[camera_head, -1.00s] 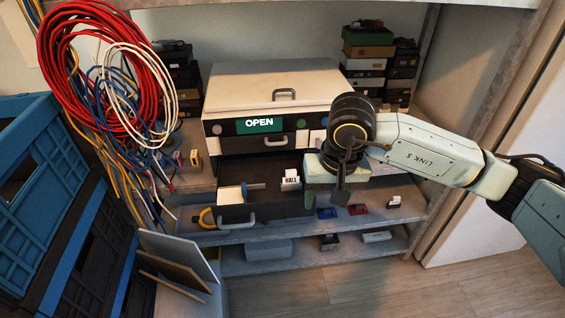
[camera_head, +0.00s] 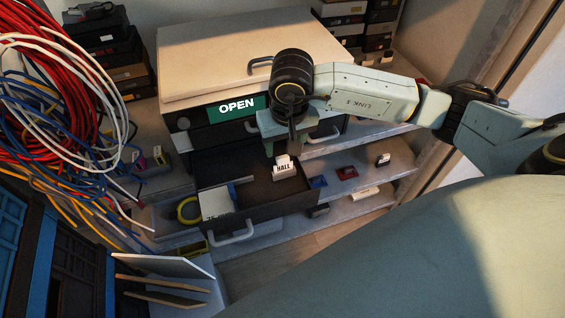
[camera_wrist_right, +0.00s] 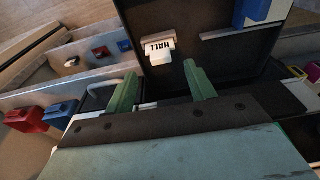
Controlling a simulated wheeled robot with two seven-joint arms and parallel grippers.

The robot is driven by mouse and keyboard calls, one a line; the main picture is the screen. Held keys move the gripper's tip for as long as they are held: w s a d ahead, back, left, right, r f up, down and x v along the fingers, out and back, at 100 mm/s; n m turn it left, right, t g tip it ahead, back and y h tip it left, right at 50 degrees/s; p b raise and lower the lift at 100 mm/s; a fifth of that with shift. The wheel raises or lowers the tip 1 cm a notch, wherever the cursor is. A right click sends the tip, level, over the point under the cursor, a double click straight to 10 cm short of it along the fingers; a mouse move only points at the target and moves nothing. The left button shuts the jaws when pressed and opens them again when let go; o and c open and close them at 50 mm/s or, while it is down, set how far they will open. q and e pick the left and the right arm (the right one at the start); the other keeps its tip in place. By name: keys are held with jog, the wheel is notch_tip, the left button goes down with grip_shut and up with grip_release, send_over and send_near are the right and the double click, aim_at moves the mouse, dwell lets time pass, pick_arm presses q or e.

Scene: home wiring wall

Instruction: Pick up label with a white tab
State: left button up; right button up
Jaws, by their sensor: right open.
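The white label (camera_head: 283,168) reads HALL and stands inside the open dark drawer (camera_head: 262,212). In the right wrist view the label (camera_wrist_right: 158,47) has a white tab pointing toward my gripper. My right gripper (camera_head: 283,146) is above the label in the head view. In the wrist view its green fingers (camera_wrist_right: 162,88) are apart, with the label beyond their tips and roughly between them. Nothing is held. My left gripper is not in view.
The drawer sits under a white cabinet (camera_head: 215,62) with an OPEN sign. A pale block (camera_head: 216,203) lies in the drawer's left part. Cable coils (camera_head: 60,90) hang at left.

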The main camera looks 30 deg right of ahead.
aim_at(283, 158)
jog(key=shift+f, duration=0.5)
notch_tip(283, 158, down, 3)
jog(key=shift+w+r, duration=0.1)
jog(key=shift+r, duration=0.1)
jog(key=shift+w+f+b, duration=0.15)
jog(key=shift+f+b, duration=0.05)
jog(key=shift+f, duration=0.5)
jog(key=shift+w+f+b, duration=0.1)
jog(key=shift+f+b, duration=0.1)
jog(key=shift+f, duration=0.5)
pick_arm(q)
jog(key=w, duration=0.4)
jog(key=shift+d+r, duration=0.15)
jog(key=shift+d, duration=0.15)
pick_arm(e)
jog(key=shift+c, duration=0.2)
jog(key=c, duration=0.7)
